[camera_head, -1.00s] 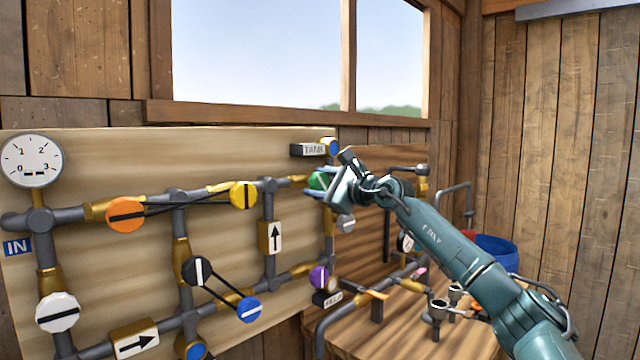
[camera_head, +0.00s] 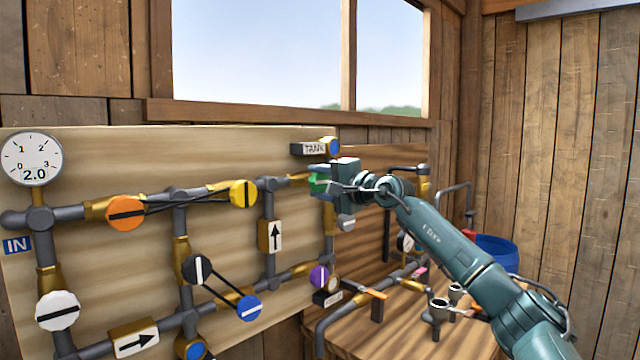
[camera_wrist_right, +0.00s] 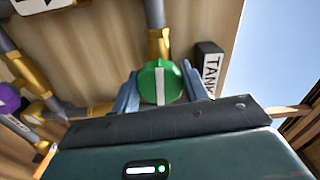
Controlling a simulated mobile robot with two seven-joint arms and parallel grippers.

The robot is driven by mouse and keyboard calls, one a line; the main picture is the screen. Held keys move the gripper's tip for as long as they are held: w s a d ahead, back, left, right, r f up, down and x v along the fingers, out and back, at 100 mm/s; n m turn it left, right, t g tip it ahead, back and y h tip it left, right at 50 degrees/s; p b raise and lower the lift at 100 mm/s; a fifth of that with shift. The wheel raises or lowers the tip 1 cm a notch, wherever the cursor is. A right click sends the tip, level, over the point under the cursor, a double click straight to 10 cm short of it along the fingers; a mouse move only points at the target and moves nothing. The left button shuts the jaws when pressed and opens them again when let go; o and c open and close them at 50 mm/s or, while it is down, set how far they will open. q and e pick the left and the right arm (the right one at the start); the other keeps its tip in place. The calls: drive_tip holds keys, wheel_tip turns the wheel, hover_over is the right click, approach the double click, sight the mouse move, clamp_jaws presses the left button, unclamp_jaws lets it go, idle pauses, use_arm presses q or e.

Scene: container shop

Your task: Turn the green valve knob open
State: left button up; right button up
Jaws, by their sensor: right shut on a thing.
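The green valve knob (camera_head: 319,184) is at the upper right of the pipe board, below the TANK sign, mostly hidden by my right gripper in the head view. In the right wrist view the green knob (camera_wrist_right: 162,82) sits between two blue fingers, its white stripe running along the picture's upright. My right gripper (camera_head: 324,181) is shut on the knob. The gauge (camera_head: 32,158) at the upper left of the board reads 2.0. My left gripper is not in view.
The board also bears orange (camera_head: 126,213), yellow (camera_head: 243,194), black (camera_head: 197,271), blue (camera_head: 249,309), purple (camera_head: 319,276) and white (camera_head: 57,311) knobs. The TANK sign (camera_head: 314,149) is close above my gripper. A bench with pipe fittings and a blue bucket (camera_head: 497,249) stand at right.

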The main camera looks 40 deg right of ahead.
drive_tip(key=shift+n, duration=0.5)
drive_tip(key=o, duration=1)
